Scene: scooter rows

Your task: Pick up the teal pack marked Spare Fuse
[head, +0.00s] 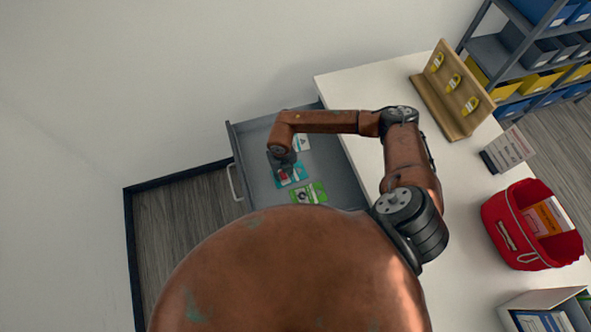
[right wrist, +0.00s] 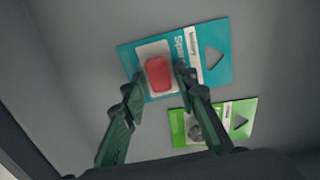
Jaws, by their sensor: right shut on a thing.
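The teal pack (head: 296,174) lies in the open grey drawer (head: 262,192). In the right wrist view the teal pack (right wrist: 217,62) shows a red part in a clear blister and lettering that starts "Spa", the rest hidden by a finger. My right gripper (head: 285,165) reaches down into the drawer over this pack. In the right wrist view my right gripper (right wrist: 160,78) has one finger on each side of the red blister and is shut on it. Whether the pack is lifted off the drawer floor I cannot tell. My left gripper is not in view.
A green pack (head: 309,194) lies close beside the teal one, and a white pack (head: 302,143) lies farther back. The drawer's side walls stand around them.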

